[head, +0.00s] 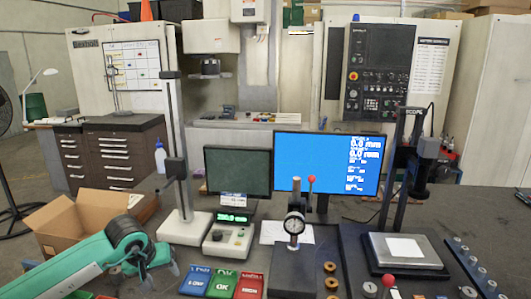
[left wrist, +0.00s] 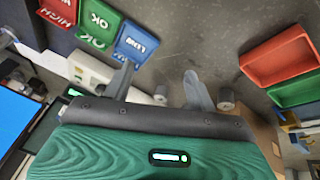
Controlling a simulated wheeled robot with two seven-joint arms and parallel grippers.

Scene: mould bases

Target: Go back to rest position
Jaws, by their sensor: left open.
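My left gripper (head: 160,277) is at the end of my green arm, which comes in from the lower left. It hangs over the front left of the dark table, left of the blue, green and red labelled pieces. In the left wrist view, its two fingers (left wrist: 158,78) stand apart, with bare grey tabletop between them and nothing held. The blue LOW piece (head: 196,280), green OK piece (head: 222,284) and red HIGH piece (head: 249,286) lie in a row. They also show at the upper left in the left wrist view. My right gripper is not seen.
An open cardboard box (head: 75,222) stands behind my left arm. A red tray (left wrist: 280,57) and a green tray (left wrist: 296,92) lie near the gripper. A height stand (head: 182,228), readout box (head: 229,238), dial gauge (head: 294,224) and monitors stand beyond.

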